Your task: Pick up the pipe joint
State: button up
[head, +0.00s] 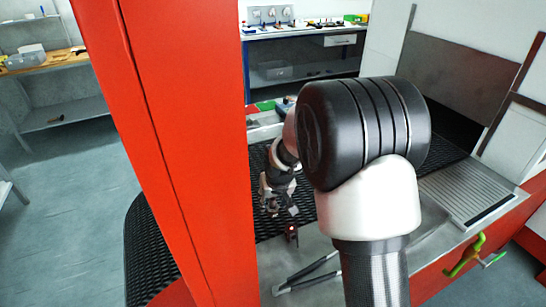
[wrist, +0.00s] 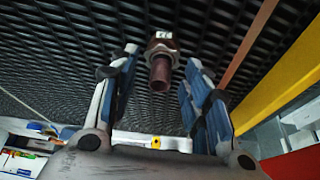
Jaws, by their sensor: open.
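The pipe joint (wrist: 159,74) is a short brownish-red metal piece with a hex collar and a pale end. In the wrist view it lies against the black mesh, between and slightly beyond the fingertips, with no clear contact. In the head view a small dark reddish piece (head: 291,233), which looks like the same joint, is just below my gripper. My gripper (head: 281,207) is open and empty, pointing down over the belt. Its two blue-padded fingers show in the wrist view (wrist: 160,60), one on each side of the joint.
The black mesh belt (head: 150,245) runs beneath my gripper. A red post (head: 165,150) stands close on the left and hides part of the belt. A grey-and-black handled thing (head: 306,273) lies on the metal surface in front. A green handle (head: 466,256) is at the right.

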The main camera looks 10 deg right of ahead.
jog(key=shift+c, duration=0.5)
grip_shut()
